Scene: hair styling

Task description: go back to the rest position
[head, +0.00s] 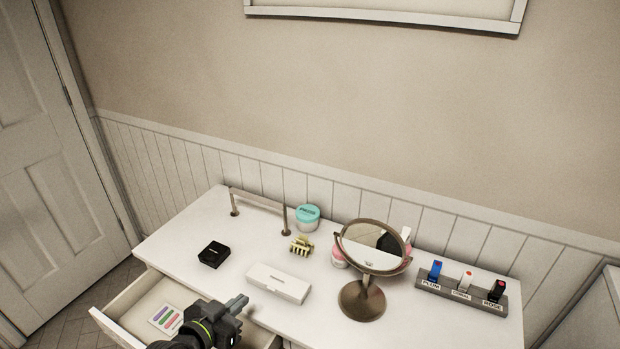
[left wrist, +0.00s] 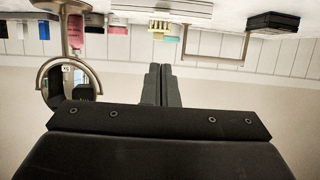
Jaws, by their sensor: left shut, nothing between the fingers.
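My left gripper (head: 238,303) is at the bottom of the head view, above the front edge of the white table and the open drawer. Its fingers are shut with nothing between them. In the left wrist view its two dark fingers (left wrist: 162,86) lie together, and that picture is upside down. My right gripper is not in view.
On the white table (head: 230,268) stand a black box (head: 214,254), white box (head: 279,283), yellow-green hair claw (head: 301,245), teal-lidded jar (head: 307,217), round mirror (head: 372,246) and labelled rack (head: 462,289). An open drawer (head: 128,299) holds a card with coloured strips (head: 165,319).

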